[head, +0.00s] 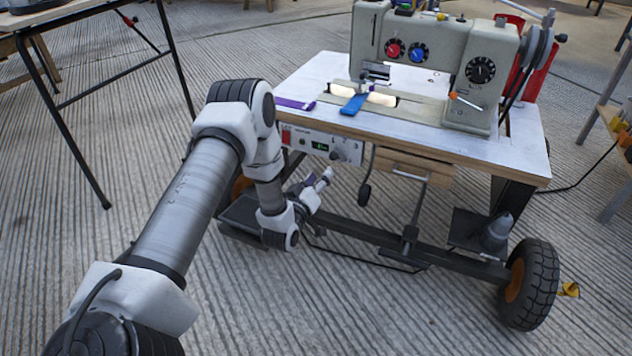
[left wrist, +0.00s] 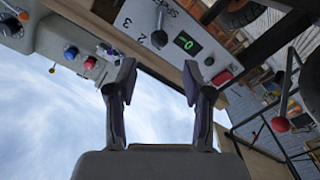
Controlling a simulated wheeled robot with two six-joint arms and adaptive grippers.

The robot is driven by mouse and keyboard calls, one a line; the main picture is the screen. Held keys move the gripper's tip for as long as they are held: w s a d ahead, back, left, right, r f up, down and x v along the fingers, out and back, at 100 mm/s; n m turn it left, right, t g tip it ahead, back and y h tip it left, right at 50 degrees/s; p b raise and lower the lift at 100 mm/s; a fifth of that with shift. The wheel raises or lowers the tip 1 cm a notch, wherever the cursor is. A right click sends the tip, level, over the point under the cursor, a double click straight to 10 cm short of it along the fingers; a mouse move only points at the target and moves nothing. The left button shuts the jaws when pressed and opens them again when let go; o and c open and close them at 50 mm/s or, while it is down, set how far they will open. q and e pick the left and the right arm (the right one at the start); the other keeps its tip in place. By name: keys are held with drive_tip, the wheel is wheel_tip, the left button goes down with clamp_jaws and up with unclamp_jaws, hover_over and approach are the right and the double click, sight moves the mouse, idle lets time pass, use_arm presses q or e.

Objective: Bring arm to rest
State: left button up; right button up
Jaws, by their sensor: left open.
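My left arm reaches in from the left in the head view. Its gripper (head: 322,183) is in front of the sewing machine table, below the tabletop edge and near the control box. In the left wrist view the two fingers of my left gripper (left wrist: 158,88) stand apart with nothing between them. The control box (head: 318,144) hangs under the table's front edge; its green display and red switch also show in the left wrist view (left wrist: 190,45). My right gripper does not show.
The sewing machine (head: 440,65) stands on the white table (head: 505,150), with a blue strip (head: 353,104) and a purple strip (head: 295,103) on top. The table has a black wheel (head: 528,285). Another table (head: 60,18) is at upper left. Ribbed floor is clear in front.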

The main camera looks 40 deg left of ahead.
use_arm(q)
drive_tip(key=shift+v, duration=1.15)
